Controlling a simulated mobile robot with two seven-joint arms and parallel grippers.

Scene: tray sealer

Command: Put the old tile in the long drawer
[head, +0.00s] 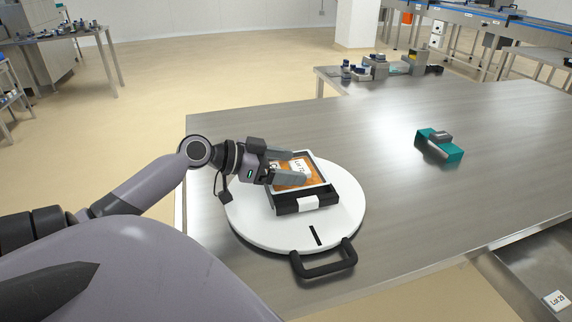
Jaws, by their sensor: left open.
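An orange and white tile (313,181) with printed text lies in a black frame (292,204) on a round white turntable (258,231). My left gripper (298,167) reaches in from the left over the tile. Its two fingers are apart and partly cover the tile; I cannot tell whether they touch it. A metal drawer or tray (530,278) with a "Lot 29" label shows at the lower right, below the table edge; I cannot tell if it is the long drawer. My right gripper is not in view.
The turntable has a black handle (325,265) at its front. A teal block (440,150) with a grey part on top sits on the steel table (400,205) to the right. Small items stand on a far table. The tabletop between turntable and teal block is clear.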

